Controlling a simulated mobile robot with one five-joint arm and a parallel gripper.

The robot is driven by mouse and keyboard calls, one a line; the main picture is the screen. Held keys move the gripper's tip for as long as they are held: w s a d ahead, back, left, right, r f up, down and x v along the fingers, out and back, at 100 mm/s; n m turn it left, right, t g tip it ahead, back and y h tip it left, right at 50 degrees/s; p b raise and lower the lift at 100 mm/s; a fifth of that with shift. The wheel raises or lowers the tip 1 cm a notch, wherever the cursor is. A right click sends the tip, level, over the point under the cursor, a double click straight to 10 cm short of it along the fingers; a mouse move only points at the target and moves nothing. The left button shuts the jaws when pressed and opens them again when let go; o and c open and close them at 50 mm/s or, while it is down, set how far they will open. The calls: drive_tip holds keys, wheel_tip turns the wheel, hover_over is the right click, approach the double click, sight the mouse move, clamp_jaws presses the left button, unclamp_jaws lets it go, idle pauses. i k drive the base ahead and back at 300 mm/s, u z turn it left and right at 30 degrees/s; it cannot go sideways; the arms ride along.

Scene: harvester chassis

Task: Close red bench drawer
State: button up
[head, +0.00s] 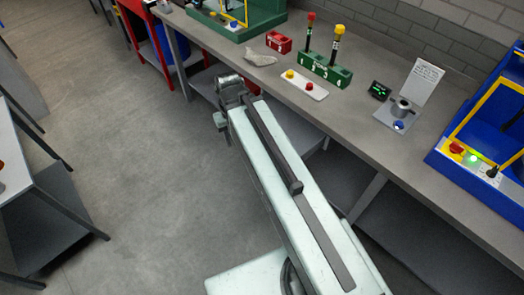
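A red bench (163,56) shows only in part at the top left, cut off by the picture's upper edge. I cannot make out its drawer clearly or tell how far it stands open. My arm reaches up from the bottom of the picture, and my gripper (222,122) is at its far end, beside the front edge of the grey workbench. It is well apart from the red bench. Its fingers are too small and hidden to tell whether they are open or shut.
The long grey workbench (340,122) runs along the right, carrying a green holder (326,70), a red block (279,42), a white button box (304,85) and a blue station (470,180). A grey table (60,200) stands at left. The floor between is clear.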

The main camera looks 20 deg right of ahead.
sight(306, 138)
drive_tip(key=z, duration=0.3)
drive_tip(key=i, duration=1)
drive_tip(key=k, duration=0.5)
drive_tip(key=u, duration=1.65)
drive_tip(key=i, duration=0.45)
drive_tip(key=u, duration=0.4)
